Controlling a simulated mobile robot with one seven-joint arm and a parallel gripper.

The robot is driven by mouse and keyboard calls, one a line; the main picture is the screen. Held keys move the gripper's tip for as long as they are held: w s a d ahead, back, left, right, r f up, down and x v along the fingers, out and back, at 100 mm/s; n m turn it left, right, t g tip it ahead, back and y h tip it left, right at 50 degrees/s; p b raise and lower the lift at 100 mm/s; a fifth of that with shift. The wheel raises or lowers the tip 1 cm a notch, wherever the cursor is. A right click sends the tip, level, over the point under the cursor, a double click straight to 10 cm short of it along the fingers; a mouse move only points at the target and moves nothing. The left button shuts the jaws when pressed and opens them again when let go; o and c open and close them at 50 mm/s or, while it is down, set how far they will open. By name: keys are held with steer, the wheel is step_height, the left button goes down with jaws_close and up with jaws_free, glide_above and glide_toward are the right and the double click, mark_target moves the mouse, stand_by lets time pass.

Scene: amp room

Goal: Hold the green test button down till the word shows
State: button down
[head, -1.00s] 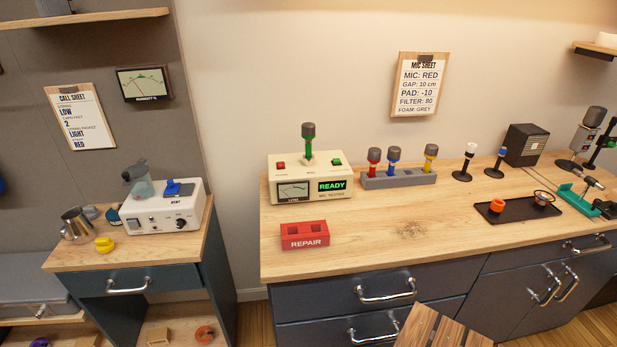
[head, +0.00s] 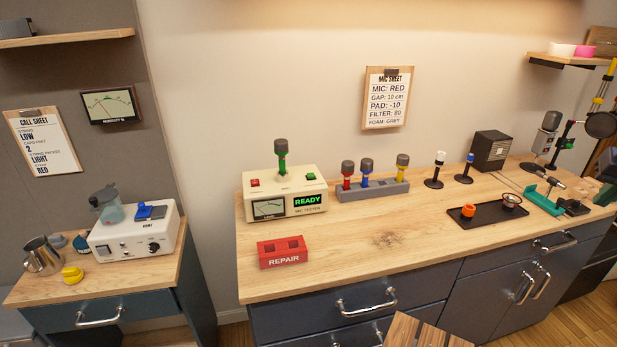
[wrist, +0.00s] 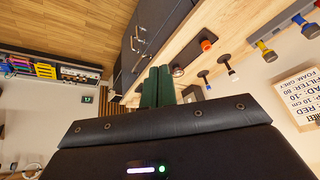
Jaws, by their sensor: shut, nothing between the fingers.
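The cream mic tester (head: 285,206) stands on the wooden bench in the head view. Its green button (head: 311,177) is at the right of its top and a red button (head: 254,182) at the left. A green-handled mic (head: 281,158) stands upright in it between the buttons. Its small screen (head: 308,201) shows READY in green, beside a needle meter (head: 269,209). My gripper (wrist: 160,72) shows only in the wrist view, its two green fingers together and empty. It is apart from the tester, which is out of the wrist view.
A red REPAIR block (head: 283,256) sits in front of the tester. A grey rack (head: 373,191) with red, blue and yellow mics stands right of it. A black tray (head: 481,216) is farther right. The bench front (head: 345,250) is mostly clear. A wooden stool top (head: 428,331) is below.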

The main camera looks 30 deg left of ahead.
steer(key=w+a+r+y, duration=0.2)
steer(key=w+a, duration=1.2)
steer(key=a, duration=0.1)
steer(key=w+a+f+y, duration=0.1)
steer(key=w+a, duration=0.2)
steer(key=a, duration=0.7)
steer(key=w+a+f, duration=0.1)
steer(key=w+a, duration=0.2)
steer(key=a, duration=0.6)
steer(key=n+y, duration=0.1)
steer(key=y, duration=0.2)
glide_above(312, 176)
step_height(312, 176, down, 10)
steer(key=shift+r+t, duration=0.25)
steer(key=shift+t, duration=0.15)
steer(key=shift+f, duration=0.15)
steer(key=shift+f, duration=4.3)
steer(key=shift+f, duration=0.1)
